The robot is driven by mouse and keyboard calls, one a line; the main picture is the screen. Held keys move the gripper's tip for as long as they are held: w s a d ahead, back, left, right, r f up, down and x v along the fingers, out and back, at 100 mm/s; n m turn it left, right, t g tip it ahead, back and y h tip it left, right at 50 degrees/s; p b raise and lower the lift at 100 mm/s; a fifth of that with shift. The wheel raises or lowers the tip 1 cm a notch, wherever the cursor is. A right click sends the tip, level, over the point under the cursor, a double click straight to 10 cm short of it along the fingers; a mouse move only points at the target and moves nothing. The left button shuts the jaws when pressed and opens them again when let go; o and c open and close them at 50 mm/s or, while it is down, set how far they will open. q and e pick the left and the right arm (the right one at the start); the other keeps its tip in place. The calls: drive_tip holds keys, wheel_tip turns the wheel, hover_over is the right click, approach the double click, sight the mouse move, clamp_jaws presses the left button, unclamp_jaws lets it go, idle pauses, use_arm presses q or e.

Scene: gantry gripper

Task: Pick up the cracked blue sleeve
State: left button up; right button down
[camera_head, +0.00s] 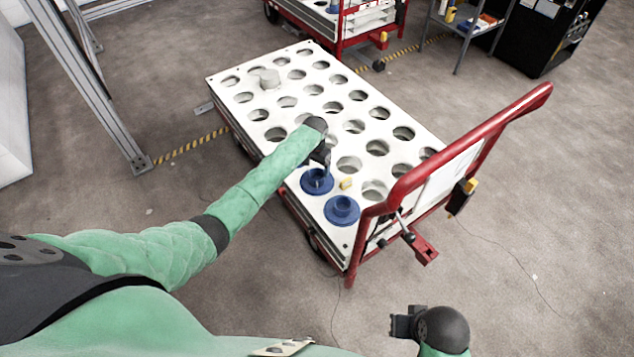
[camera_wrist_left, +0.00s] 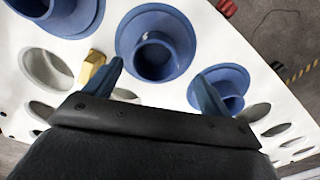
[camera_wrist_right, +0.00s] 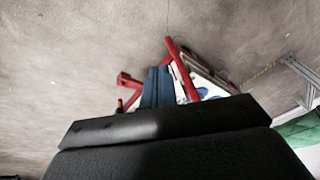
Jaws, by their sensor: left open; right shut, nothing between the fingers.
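A blue flanged sleeve (camera_head: 317,181) sits in a hole of the white cart top, just below my left gripper (camera_head: 321,158) in the head view. It is the middle sleeve (camera_wrist_left: 146,22) in the left wrist view. A second blue sleeve (camera_head: 342,210) sits nearer the red handle and shows at the top left (camera_wrist_left: 72,12) of that view. A third blue sleeve (camera_wrist_left: 233,77) shows behind a fingertip there. No crack is clear on any of them. My left gripper (camera_wrist_left: 158,75) is open and empty over the cart. My right gripper (camera_head: 393,326) is shut and empty, away from the cart.
The cart top (camera_head: 222,82) has many empty holes. A small yellow block (camera_head: 346,184) lies near the sleeves and a pale cylinder (camera_head: 270,79) stands farther back. The red handle (camera_head: 470,135) rises at the right. A metal frame (camera_head: 95,80) stands at the left.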

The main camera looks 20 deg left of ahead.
sight(317, 175)
use_arm(q)
drive_tip(key=f, duration=0.2)
drive_tip(key=d+f, duration=0.1)
drive_tip(key=f, duration=0.1)
drive_tip(key=shift+s+p, duration=0.1)
drive_tip(key=shift+p, duration=0.25)
drive_tip(key=shift+a+f, duration=0.1)
drive_tip(key=shift+f, duration=0.65)
drive_tip(key=c, duration=1.2)
